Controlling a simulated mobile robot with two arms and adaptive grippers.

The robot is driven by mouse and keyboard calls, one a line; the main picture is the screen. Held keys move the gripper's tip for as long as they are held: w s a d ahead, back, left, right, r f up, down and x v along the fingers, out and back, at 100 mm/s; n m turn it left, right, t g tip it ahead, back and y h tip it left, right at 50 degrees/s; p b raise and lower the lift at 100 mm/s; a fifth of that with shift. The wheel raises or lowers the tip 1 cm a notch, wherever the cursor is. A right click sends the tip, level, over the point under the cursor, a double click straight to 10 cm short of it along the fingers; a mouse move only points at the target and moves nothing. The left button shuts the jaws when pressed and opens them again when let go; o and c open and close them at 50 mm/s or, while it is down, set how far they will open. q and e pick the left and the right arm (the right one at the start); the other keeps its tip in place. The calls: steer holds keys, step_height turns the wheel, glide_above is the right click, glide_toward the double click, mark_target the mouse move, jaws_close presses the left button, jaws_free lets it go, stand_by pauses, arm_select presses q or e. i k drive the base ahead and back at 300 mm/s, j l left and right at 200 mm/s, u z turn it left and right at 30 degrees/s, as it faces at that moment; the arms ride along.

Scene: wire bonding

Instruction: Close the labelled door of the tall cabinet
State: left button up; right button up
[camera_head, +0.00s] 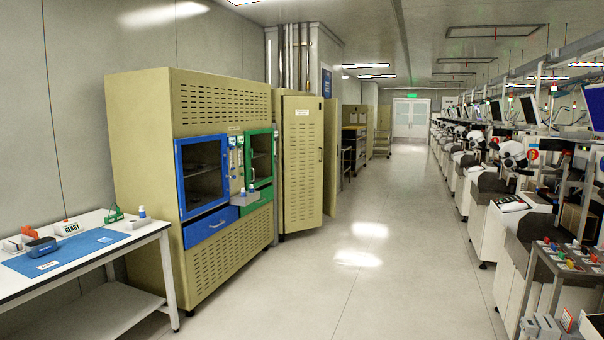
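The tall cabinet (278,150) is tan and stands against the left wall, just past a wide cabinet. Its labelled door (302,165) is a tan vented panel with a small white label (302,112) near the top. The door's face is turned toward me and it appears to stand out toward the aisle, open. A dark handle (321,155) is near its right edge. Another tan panel (330,155) shows just behind that edge. The cabinet's inside is hidden from here. Neither of my grippers is in view.
The wide tan cabinet (225,100) with a blue door (203,172) and a green door (260,158) stands before it. A white table (135,240) is at the left front. Workstations (482,215) line the right. The aisle floor (380,235) between is clear.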

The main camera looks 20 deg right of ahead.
mark_target(303, 116)
steer(key=i+l+z, duration=0.25)
steer(key=i, duration=0.2)
steer(key=i+l+z, duration=0.1)
steer(key=i+z, duration=0.15)
steer(key=i, duration=0.2)
steer(key=i+z, duration=0.25)
steer(key=i, duration=4.25)
steer(key=i+l+u, duration=0.1)
steer(key=i, duration=0.85)
steer(key=i+l, duration=0.1)
steer(key=i, duration=0.9)
steer(key=i+l, duration=0.1)
steer(key=i, duration=0.85)
steer(key=j+u, duration=0.05)
